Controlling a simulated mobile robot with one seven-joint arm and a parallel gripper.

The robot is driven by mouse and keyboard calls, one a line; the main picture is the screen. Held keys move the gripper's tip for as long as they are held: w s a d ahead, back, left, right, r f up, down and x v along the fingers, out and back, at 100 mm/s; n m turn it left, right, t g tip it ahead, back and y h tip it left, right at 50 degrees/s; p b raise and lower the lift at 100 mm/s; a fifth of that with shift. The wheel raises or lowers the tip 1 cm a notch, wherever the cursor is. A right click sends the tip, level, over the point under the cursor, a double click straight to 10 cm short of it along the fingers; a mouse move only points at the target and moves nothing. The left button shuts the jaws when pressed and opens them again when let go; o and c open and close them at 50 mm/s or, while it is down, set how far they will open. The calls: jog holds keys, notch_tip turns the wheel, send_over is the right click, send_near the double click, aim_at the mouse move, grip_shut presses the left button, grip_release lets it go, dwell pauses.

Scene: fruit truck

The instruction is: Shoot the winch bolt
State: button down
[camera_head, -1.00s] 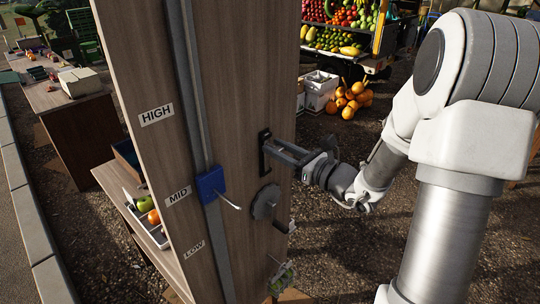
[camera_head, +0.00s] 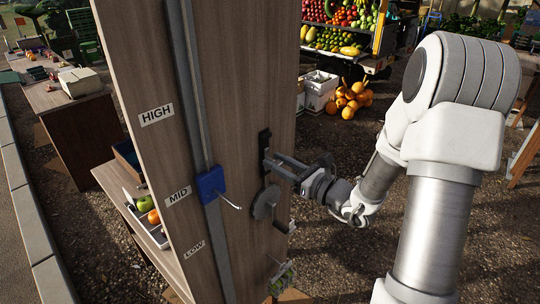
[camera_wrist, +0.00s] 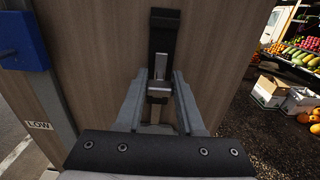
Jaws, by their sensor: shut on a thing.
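The winch bolt has a black back plate (camera_head: 264,140) upright on the face of the wooden panel, which also shows in the wrist view (camera_wrist: 166,22). Its metal bolt with a small block-like knob (camera_wrist: 158,88) stands out below the plate's top, between my fingers. My gripper (camera_head: 271,160) reaches in from the right and is shut on the knob; the fingers also show in the wrist view (camera_wrist: 158,95). The grey winch wheel (camera_head: 264,202) is on the panel just below my gripper. The bolt's lower end is hidden.
A blue block (camera_head: 211,185) sits on the vertical rail by the MID label. It also shows in the wrist view (camera_wrist: 20,42). A small bracket (camera_head: 284,222) is right of the wheel. White boxes (camera_head: 320,85) and oranges lie on the gravel behind. The gravel right of the panel is mostly clear.

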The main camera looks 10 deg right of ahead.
jog(key=c, duration=0.5)
grip_release()
jog(key=shift+f, duration=0.15)
jog(key=v, duration=0.7)
